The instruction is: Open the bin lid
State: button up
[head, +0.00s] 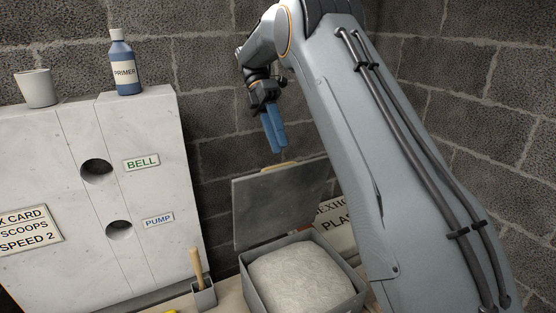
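The bin (249,285) stands at the bottom centre of the head view, filled with pale grey powder (300,276). Its grey lid (280,203) stands raised and tilted up at the back of the bin, so the bin is open on top. A tan handle strip (277,167) shows at the lid's upper edge. My gripper (275,140) has blue fingers and hangs just above the lid's upper edge, seemingly apart from it. The fingers appear close together, and I see nothing between them. The bin's right side is partly hidden by my arm.
A pale cabinet (80,190) with two round holes stands at left, with a blue primer bottle (122,70) and a cup (36,88) on top. A small holder (204,296) with a wooden-handled tool (196,265) is left of the bin. A sack (338,225) lies behind it. Block walls close the back.

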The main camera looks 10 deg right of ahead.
jog(key=shift+r+p, duration=1.2)
jog(key=shift+p, duration=0.7)
jog(key=shift+w+f, duration=0.1)
jog(key=shift+w, duration=0.05)
jog(key=c, duration=0.7)
jog(key=shift+w+a+f+m+t, duration=0.15)
jog(key=shift+w+f+m+t, duration=0.1)
jog(key=shift+m+t, duration=0.3)
grip_shut()
jog(key=w+a+m+t+y+b, duration=0.1)
jog(key=w+a+m+t+b, duration=0.15)
jog(key=m, duration=0.35)
jog(key=w+a+r+m+t+y+b, duration=0.1)
jog(key=w+m+t+b, duration=0.1)
jog(key=w+m+t, duration=0.25)
jog(key=w+a+m+t+y+b, duration=0.1)
jog(key=w+m+t+b, duration=0.15)
jog(key=m, duration=0.35)
jog(key=s+p+x, duration=0.2)
jog(key=p+x, duration=0.3)
jog(key=x, duration=0.4)
jog(key=shift+d+f+t, duration=0.25)
jog(key=shift+d+t, duration=0.15)
